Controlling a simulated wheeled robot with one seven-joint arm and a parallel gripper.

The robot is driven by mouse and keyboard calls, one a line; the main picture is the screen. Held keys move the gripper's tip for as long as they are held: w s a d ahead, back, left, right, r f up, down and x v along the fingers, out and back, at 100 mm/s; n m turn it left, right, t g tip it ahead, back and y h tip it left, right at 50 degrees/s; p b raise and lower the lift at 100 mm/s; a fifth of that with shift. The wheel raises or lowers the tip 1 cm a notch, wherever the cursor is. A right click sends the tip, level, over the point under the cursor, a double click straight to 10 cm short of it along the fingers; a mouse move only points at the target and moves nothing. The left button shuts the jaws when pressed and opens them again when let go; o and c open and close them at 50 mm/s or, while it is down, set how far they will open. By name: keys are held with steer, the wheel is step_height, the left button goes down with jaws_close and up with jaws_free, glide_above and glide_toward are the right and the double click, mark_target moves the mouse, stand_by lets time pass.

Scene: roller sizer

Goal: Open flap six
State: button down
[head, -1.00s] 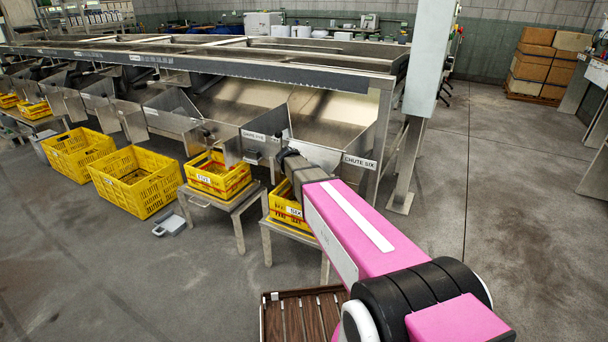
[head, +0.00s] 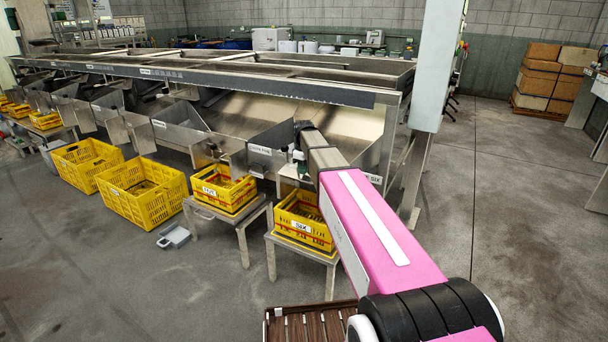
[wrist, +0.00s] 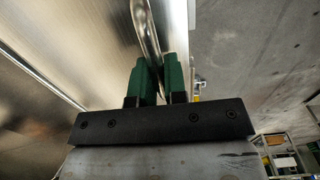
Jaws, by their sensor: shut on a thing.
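Chute six is the last metal chute on the right; its label (head: 373,178) is partly hidden behind my pink arm. In the wrist view my gripper (wrist: 160,68) has its two green fingers closed around a curved metal bar (wrist: 146,32), which looks like a handle. A broad sheet-metal surface (wrist: 75,45) fills the left of that view. In the head view my gripper (head: 298,158) is small at the mouth of chute six, above the yellow crate marked SIX (head: 290,222). Flap six itself is largely hidden by my arm, and I cannot tell how far it stands open.
The crate marked FIVE (head: 228,192) stands on a metal stand to the left. A grey post (head: 430,80) rises right of chute six. Open floor (head: 530,200) lies to the right.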

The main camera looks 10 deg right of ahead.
steer(key=shift+r, duration=0.45)
steer(key=shift+d, duration=0.1)
steer(key=c, duration=1.2)
jaws_free()
steer(key=shift+r, duration=0.1)
step_height(320, 180, up, 11)
steer(key=shift+f, duration=0.2)
steer(key=shift+s, duration=0.1)
